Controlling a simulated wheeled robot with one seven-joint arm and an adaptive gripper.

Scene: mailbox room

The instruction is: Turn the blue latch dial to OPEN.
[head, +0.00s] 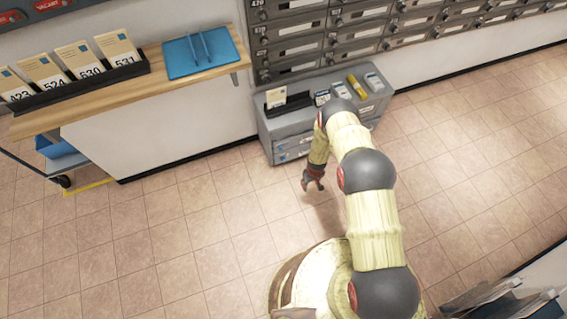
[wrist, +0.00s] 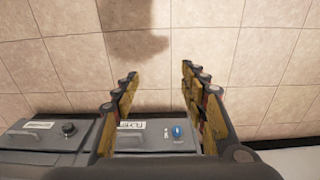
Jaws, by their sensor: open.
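The blue latch dial (wrist: 178,132) is on the front of a grey drawer unit (wrist: 148,137), low in the wrist view. It shows between my fingers, nearer the right one, beside a white label. Its turn setting is too small to read. My gripper (wrist: 160,76) is open and empty, its fingertips over bare floor. In the head view my gripper (head: 313,184) hangs in front of the grey drawer unit (head: 268,130), apart from it. The dial cannot be made out in the head view.
A black dial (wrist: 69,129) sits on the neighbouring drawer front at left. Mail and small items stand on the unit, below grey mailboxes (head: 330,45). Tiled floor around my gripper is free.

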